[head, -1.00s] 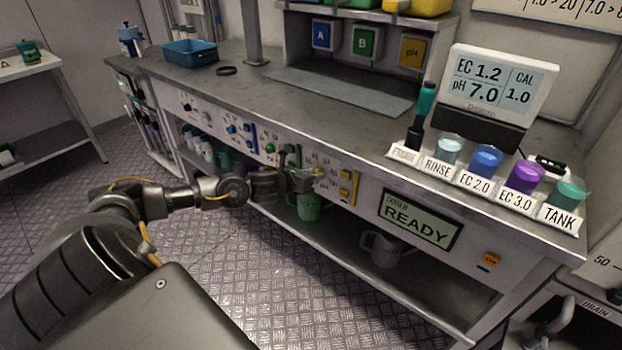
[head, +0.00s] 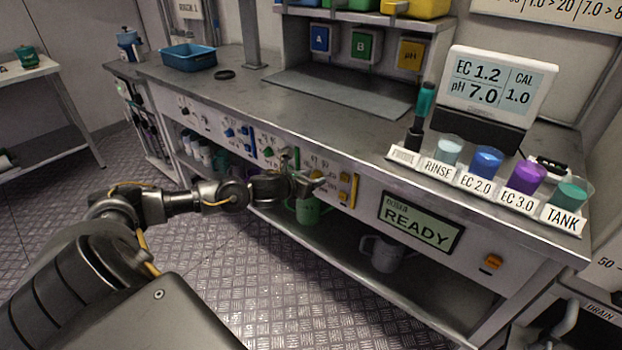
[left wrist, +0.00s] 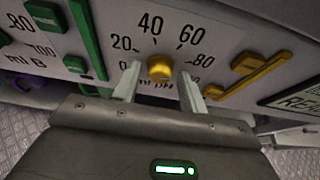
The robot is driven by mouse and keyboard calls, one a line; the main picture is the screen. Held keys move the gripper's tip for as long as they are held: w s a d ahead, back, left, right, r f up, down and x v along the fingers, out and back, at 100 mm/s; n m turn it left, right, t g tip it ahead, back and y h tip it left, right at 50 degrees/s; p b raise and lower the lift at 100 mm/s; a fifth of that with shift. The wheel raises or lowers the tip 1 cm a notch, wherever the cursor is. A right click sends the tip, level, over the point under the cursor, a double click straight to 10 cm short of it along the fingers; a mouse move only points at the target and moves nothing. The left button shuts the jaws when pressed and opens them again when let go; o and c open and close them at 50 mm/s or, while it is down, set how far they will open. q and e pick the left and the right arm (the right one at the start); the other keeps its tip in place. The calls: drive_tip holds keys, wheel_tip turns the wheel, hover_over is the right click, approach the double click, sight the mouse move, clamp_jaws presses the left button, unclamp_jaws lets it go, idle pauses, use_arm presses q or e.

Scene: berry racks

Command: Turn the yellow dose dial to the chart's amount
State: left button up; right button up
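The yellow dose dial (left wrist: 160,68) is a small round knob on the bench's front panel, with 20, 40, 60 and 80 around it. I cannot read its pointer setting. My left gripper (left wrist: 160,70) is open, one finger on each side of the dial with a gap to both. In the head view the left gripper (head: 314,183) is at the panel and mostly hides the dial. The chart (head: 545,14) on the wall is cut off by the top edge, with part of a row showing "20". My right gripper is not in view.
Yellow switches (head: 348,190) lie just right of the dial, and green ones (left wrist: 88,40) to its left. The doser display (head: 420,222) reads READY. A green jug (head: 307,210) stands on the shelf below. The meter (head: 497,88) stands on the bench.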

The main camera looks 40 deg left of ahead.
use_arm(q)
drive_tip(key=shift+o, duration=0.5)
drive_tip(key=shift+s, duration=0.1)
drive_tip(key=shift+s+r, duration=0.1)
drive_tip(key=shift+s, duration=0.1)
drive_tip(key=b+v, duration=0.1)
drive_tip(key=v, duration=0.9)
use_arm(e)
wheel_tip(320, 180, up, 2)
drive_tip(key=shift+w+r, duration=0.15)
use_arm(q)
drive_tip(key=shift+s+r, duration=0.1)
